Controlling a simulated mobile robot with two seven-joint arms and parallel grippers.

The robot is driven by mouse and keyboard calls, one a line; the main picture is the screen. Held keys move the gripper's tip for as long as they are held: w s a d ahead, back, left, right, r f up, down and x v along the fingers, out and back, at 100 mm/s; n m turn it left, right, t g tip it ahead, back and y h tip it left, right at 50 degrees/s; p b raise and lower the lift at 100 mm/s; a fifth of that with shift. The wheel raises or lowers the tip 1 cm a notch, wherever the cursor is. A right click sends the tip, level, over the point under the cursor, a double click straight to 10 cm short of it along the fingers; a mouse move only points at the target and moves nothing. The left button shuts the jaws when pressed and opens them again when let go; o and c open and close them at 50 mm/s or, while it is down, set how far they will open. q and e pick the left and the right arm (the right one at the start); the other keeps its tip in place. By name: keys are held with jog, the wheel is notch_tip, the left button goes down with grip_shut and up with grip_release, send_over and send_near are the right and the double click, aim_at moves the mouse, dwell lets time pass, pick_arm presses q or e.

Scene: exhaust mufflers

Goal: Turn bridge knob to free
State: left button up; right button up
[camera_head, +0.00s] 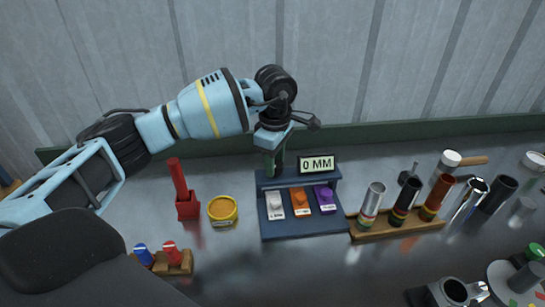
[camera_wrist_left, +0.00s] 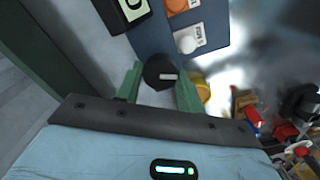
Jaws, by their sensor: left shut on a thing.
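The bridge knob (camera_wrist_left: 160,73) is a round black knob with a white pointer line, seen in the left wrist view. It sits at the end of the dark blue bridge unit (camera_head: 290,228). My left gripper (camera_wrist_left: 159,86) is shut on the knob, with its green fingers on either side. In the head view my left gripper (camera_head: 273,165) points down at the left end of the bridge and hides the knob. A display (camera_head: 317,164) on the bridge reads "0 MM". White (camera_head: 274,205), orange (camera_head: 300,203) and purple (camera_head: 325,199) labelled pieces sit on the unit's front. My right gripper is not in view.
A red stand (camera_head: 186,205) and a yellow tin (camera_head: 222,211) are left of the bridge. A wooden rack (camera_head: 398,227) with tubes stands to its right. A small wooden block (camera_head: 178,265) holds blue and red pieces at front left. A wall is behind.

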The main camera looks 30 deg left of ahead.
pick_arm(q)
jog(key=n+p, duration=0.1)
jog(key=n, duration=0.2)
jog(key=shift+r+n, duration=0.15)
jog(key=shift+n, duration=0.15)
jog(key=shift+n+p, duration=0.45)
jog(key=shift+n, duration=0.15)
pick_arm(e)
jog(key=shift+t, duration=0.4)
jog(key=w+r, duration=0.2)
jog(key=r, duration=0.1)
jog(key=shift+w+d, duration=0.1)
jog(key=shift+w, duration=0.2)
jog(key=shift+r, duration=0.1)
pick_arm(q)
jog(key=o, duration=1)
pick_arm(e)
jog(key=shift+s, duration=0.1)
